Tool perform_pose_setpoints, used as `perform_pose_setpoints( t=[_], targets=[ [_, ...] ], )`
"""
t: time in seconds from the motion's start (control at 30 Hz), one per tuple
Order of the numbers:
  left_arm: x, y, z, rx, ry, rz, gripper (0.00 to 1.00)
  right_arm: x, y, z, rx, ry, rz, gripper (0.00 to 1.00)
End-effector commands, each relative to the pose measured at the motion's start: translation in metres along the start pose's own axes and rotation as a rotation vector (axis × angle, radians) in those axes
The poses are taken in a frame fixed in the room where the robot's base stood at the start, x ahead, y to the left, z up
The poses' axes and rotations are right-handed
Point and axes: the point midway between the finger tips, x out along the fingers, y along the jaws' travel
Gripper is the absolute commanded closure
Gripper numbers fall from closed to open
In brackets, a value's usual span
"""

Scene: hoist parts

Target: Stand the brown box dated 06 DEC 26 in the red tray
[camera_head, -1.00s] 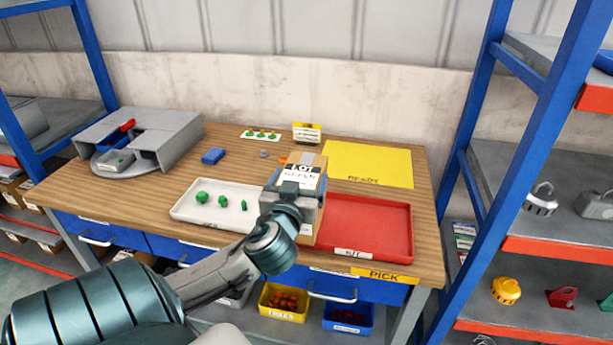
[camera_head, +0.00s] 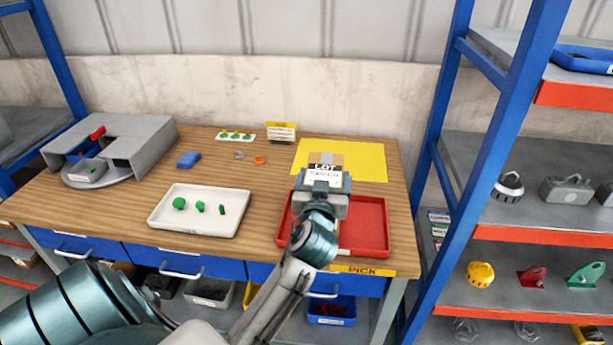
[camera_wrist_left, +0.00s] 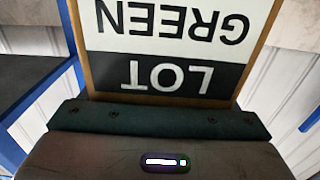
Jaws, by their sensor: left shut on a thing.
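My left gripper (camera_head: 320,198) is shut on a brown box (camera_head: 327,159) with a black and white label. It holds the box above the left part of the red tray (camera_head: 370,222). Whether the box touches the tray is hidden behind the gripper. In the left wrist view the box (camera_wrist_left: 182,45) fills the upper middle, and its label reads LOT GREEN upside down. No date shows on the visible face. My right gripper is not in view.
A white tray (camera_head: 184,222) with several green parts lies left of the red tray. A yellow READY mat (camera_head: 365,160) lies behind. A small yellow-topped card holder (camera_head: 281,132) stands at the back. A blue rack (camera_head: 450,140) rises at the right.

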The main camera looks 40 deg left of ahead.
Motion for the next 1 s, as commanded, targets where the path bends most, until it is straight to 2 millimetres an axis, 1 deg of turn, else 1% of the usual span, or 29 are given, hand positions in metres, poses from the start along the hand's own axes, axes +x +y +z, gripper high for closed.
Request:
perform_pose_setpoints(
  t=[0.03,0.1,0.2,0.3,0.37,0.63,0.73,0.9,0.93,1.0],
  targets=[
    [0.003,0.008,-0.005,-0.005,0.006,0.002,0.89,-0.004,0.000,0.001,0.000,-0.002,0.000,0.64],
    [0.007,0.017,-0.004,-0.004,0.005,0.001,0.89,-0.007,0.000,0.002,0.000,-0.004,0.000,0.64],
    [0.011,0.026,-0.002,-0.004,0.006,0.001,0.89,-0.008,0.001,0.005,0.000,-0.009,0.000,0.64],
    [0.013,0.031,-0.002,-0.002,0.008,0.002,0.89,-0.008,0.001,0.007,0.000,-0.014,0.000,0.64],
    [0.013,0.032,0.000,0.000,0.008,0.001,0.89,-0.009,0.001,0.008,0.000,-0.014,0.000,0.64],
    [0.013,0.031,0.030,0.002,0.005,0.001,0.89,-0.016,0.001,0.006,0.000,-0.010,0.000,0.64],
    [0.013,0.031,0.034,0.001,0.007,0.002,0.89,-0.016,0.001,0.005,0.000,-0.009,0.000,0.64],
    [0.013,0.031,0.035,-0.001,0.008,0.002,0.89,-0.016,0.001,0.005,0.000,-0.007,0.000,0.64],
    [0.013,0.031,0.038,0.001,0.000,0.001,0.16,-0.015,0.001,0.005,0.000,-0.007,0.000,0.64],
    [0.013,0.031,0.038,0.001,0.000,0.001,0.03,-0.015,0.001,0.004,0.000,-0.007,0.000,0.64]
  ],
)
